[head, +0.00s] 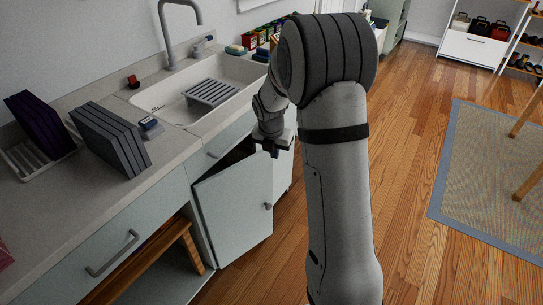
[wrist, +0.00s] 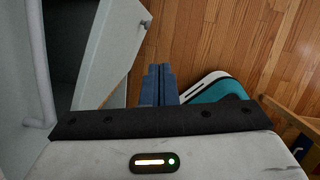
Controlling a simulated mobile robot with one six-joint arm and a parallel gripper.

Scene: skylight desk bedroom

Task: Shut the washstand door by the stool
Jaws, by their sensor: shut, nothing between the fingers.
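The washstand door (head: 233,208) is a pale grey-green panel with a small knob (head: 267,206). It stands ajar, swung out from the cabinet under the sink, with a dark gap above its top edge. The wooden stool (head: 152,262) is in the open bay to the left of the door. My gripper (head: 270,152) is by the door's upper free corner. In the wrist view its blue fingers (wrist: 158,70) are shut and empty, beside the door's edge (wrist: 114,55). I cannot tell whether they touch the door.
The counter holds a sink (head: 205,92), a rack of dark plates (head: 38,125) and grey panels (head: 112,138). A drawer (head: 115,245) is left of the door. A teal and white object (wrist: 215,88) lies below my fingers. Open wood floor (head: 415,150) is to the right, with a rug (head: 490,185).

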